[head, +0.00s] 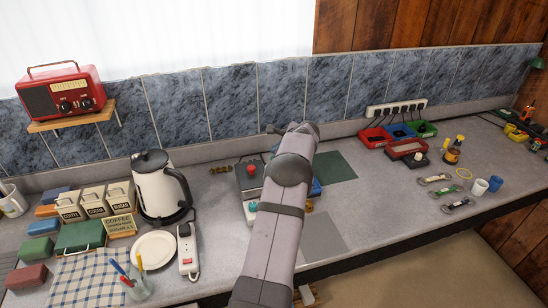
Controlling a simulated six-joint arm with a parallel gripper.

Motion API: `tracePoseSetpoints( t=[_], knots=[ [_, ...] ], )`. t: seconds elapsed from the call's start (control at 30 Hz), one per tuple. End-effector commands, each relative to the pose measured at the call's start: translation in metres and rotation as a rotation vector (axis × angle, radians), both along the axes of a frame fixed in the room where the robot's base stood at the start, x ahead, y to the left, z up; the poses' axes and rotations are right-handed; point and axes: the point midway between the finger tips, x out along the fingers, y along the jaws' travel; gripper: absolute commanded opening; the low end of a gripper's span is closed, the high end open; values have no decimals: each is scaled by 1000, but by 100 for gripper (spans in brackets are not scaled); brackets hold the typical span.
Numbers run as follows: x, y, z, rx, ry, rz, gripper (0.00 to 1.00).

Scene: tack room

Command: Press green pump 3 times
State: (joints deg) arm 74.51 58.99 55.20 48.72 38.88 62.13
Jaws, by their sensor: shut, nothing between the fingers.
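I cannot make out a green pump for certain. A teal-green rounded top (253,206) shows on a small pale base just left of my arm, partly hidden by it. A red knob (252,169) stands on a grey box behind it. My arm reaches up through the middle of the head view and bends over the counter. My gripper's fingers are hidden behind my own arm, so their distance from the teal-green top does not show.
A white kettle (159,187) and a power strip (187,249) stand to the left. Coloured bins (372,138) and a yellow-topped amber bottle (452,154) are to the right. A grey mat (322,238) and a dark green mat (334,168) lie bare beside my arm.

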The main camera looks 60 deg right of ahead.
Motion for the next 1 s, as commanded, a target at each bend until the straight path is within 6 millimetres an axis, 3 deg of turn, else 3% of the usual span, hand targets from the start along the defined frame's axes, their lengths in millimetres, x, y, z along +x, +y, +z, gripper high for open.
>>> tracePoseSetpoints(
  t=[1.0],
  knots=[
    [0, 0, -9, 0, 0, 0, 0]
  ],
)
